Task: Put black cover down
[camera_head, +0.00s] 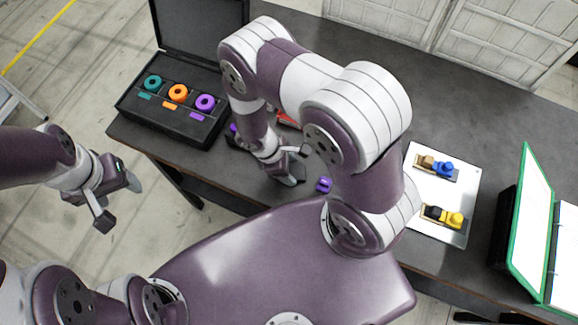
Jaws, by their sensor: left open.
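The black cover (200,24) looks like the lid of the black case (170,122). It stands raised at the back edge of the case, at the far left of the table. The open case holds a teal, an orange and a purple ring in a row. My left gripper (120,200) is open and empty, off the table's left front edge, apart from the case and cover. My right gripper (296,168) is low over the front of the table, to the right of the case. Whether its fingers are apart is unclear.
A small purple part (323,184) lies right of my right gripper. A red item (287,119) is partly hidden behind my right arm. A white plate (444,190) with blue and yellow parts and a green-edged binder (526,218) are on the right. The back of the table is clear.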

